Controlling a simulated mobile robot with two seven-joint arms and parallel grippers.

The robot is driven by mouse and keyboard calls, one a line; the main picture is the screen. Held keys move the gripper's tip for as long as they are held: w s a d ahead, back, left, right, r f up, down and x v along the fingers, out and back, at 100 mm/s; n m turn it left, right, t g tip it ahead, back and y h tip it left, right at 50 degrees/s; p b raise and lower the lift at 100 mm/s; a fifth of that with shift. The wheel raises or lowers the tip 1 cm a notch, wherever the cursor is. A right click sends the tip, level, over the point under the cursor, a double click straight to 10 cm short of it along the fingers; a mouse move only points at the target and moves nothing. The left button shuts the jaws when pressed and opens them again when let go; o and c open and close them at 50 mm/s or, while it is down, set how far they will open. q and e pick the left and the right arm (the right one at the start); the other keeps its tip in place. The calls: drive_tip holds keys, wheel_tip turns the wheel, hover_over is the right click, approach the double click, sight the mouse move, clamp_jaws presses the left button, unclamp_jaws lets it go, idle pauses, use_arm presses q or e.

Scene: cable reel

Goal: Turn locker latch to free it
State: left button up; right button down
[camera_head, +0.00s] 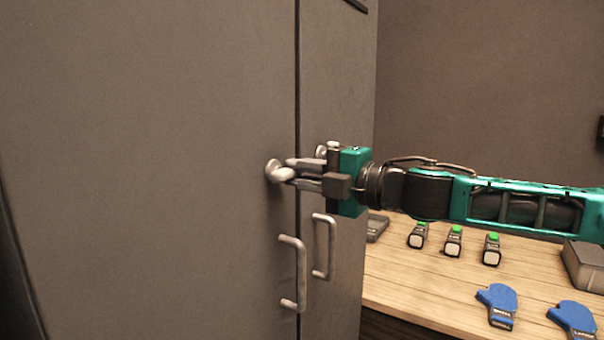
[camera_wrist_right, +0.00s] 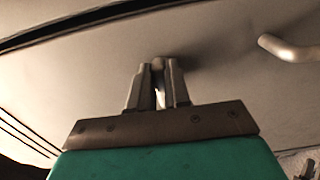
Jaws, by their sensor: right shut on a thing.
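The locker (camera_head: 170,150) is a tall grey-brown cabinet with two doors and a dark vertical seam between them. A round silver latch (camera_head: 273,171) sits on the left door near the seam. My right gripper (camera_head: 293,176) comes in from the right and is shut on the latch's knob. In the right wrist view, the two fingers (camera_wrist_right: 158,90) close around the latch (camera_wrist_right: 158,63) against the door surface. The fingers partly hide the latch, so its exact turn angle is hard to tell. My left gripper is not in view.
Two bar handles, left (camera_head: 299,272) and right (camera_head: 330,247), stick out below the latch. A second silver knob (camera_head: 321,151) is on the right door, partly behind my gripper.

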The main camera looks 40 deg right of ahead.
drive_tip(key=c, duration=1.1)
unclamp_jaws()
drive_tip(key=shift+s+d+f+b, duration=0.2)
drive_tip(key=shift+s+b, duration=0.1)
drive_tip(key=shift+b, duration=0.45)
drive_tip(key=shift+s+b, duration=0.3)
drive_tip(key=shift+b, duration=0.3)
drive_tip(key=b+v, duration=0.3)
drive_tip(key=v, duration=0.1)
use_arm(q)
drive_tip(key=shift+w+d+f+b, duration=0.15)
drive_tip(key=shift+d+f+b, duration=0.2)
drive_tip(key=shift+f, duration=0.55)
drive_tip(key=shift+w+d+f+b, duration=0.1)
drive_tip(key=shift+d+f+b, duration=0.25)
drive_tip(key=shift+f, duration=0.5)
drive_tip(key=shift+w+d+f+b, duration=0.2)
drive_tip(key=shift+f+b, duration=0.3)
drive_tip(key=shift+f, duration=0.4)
use_arm(e)
approach(299, 174)
drive_tip(key=shift+v, duration=1.75)
drive_tip(key=shift+r, duration=0.1)
